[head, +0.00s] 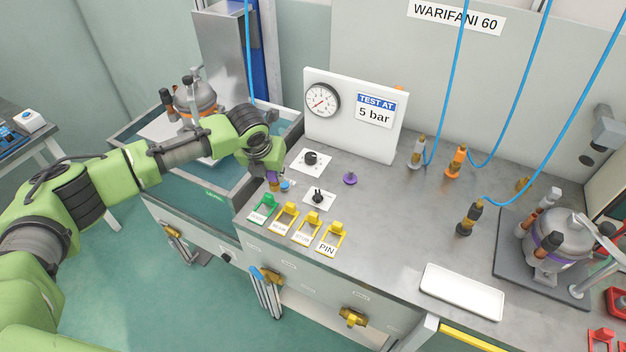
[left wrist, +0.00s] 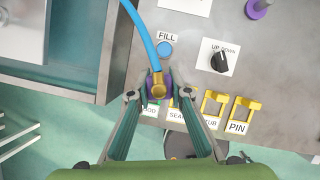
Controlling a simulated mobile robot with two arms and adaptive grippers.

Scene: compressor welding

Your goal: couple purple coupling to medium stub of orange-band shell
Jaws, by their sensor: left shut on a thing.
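My left gripper (head: 272,182) is shut on the purple coupling, whose brass top (left wrist: 157,88) and blue hose show in the left wrist view. A bit of purple (left wrist: 153,104) shows between the fingers. The gripper hangs over the bench's left end, beside the tank. The orange-band shell (head: 208,98), a grey vessel with stubs on top, stands at the tank at the back left, beyond my left forearm. The arm hides its lower front, and I cannot tell which stub is the medium one. The coupling is apart from the shell. My right gripper is not in view.
A purple-band shell (head: 560,240) stands on a dark plate at right. Grey (head: 417,150), orange (head: 456,162) and black (head: 468,218) couplings stand on the bench. A purple post (head: 350,178) is bare. A gauge panel (head: 390,140) rises behind; yellow switches (head: 308,229) line the front.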

